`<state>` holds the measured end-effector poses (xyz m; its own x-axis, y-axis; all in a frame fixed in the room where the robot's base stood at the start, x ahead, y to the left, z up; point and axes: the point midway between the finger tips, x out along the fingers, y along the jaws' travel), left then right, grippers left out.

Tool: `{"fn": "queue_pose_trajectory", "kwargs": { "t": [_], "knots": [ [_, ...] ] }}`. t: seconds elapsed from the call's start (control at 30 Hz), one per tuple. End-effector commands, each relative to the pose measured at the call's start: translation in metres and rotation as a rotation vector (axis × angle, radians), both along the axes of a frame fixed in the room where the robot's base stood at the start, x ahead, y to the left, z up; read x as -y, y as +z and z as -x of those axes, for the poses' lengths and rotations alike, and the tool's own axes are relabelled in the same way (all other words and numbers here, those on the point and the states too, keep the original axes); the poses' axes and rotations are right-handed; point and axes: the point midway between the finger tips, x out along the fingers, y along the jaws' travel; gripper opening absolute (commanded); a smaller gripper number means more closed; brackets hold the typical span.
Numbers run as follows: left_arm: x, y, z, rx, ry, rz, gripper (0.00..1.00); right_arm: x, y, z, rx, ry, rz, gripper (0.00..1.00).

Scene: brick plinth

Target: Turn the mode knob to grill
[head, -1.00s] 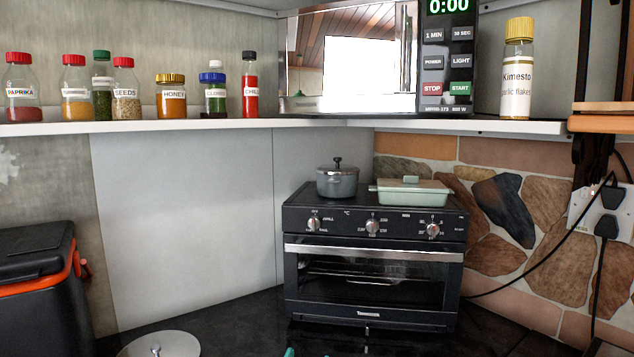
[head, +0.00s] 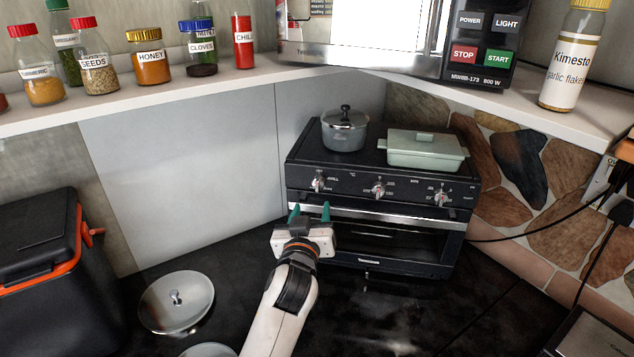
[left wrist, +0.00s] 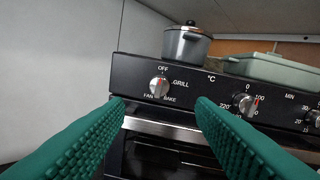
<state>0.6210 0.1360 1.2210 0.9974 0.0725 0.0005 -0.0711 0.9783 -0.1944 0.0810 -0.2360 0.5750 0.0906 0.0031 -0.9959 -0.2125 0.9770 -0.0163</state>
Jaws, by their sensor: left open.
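The toaster oven (head: 330,235) stands on the dark counter, its control panel facing me. The mode knob (head: 318,183) is the leftmost of its three knobs. In the left wrist view the mode knob (left wrist: 159,86) has OFF above it, GRILL to its right, BAKE at lower right and FAN at lower left. Its exact pointer direction is too small to tell. My left gripper (head: 310,212) is open and empty, below and in front of the knob. In the left wrist view its green fingers (left wrist: 160,106) frame the knob from either side without touching it. My right gripper is out of view.
A grey pot (head: 345,130) and a pale green dish (head: 425,150) sit on the oven. A shelf (head: 230,82) with jars and a microwave (head: 380,40) overhangs behind. A black cooler (head: 45,265) and a lid (head: 176,302) are at left.

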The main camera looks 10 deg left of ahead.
Motion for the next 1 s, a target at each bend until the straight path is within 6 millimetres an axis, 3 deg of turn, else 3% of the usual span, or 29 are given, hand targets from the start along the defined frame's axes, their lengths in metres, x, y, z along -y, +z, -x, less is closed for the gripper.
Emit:
{"fn": "queue_pose_trajectory", "kwargs": {
  "t": [0.2,0.43,0.6,0.93,1.0],
  "knots": [
    [-0.004,0.003,-0.044,0.000,0.001,-0.003,0.50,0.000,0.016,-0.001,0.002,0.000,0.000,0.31],
    [-0.006,0.002,-0.075,0.002,0.000,-0.002,0.50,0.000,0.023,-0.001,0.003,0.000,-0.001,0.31],
    [-0.007,0.001,-0.086,0.002,0.000,-0.001,0.50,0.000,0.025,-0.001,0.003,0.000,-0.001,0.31],
    [-0.007,0.001,-0.088,0.002,-0.001,-0.001,0.50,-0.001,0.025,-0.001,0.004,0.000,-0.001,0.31],
    [-0.007,0.001,-0.088,0.001,-0.001,-0.001,0.39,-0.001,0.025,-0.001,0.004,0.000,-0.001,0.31]
  ]
}}
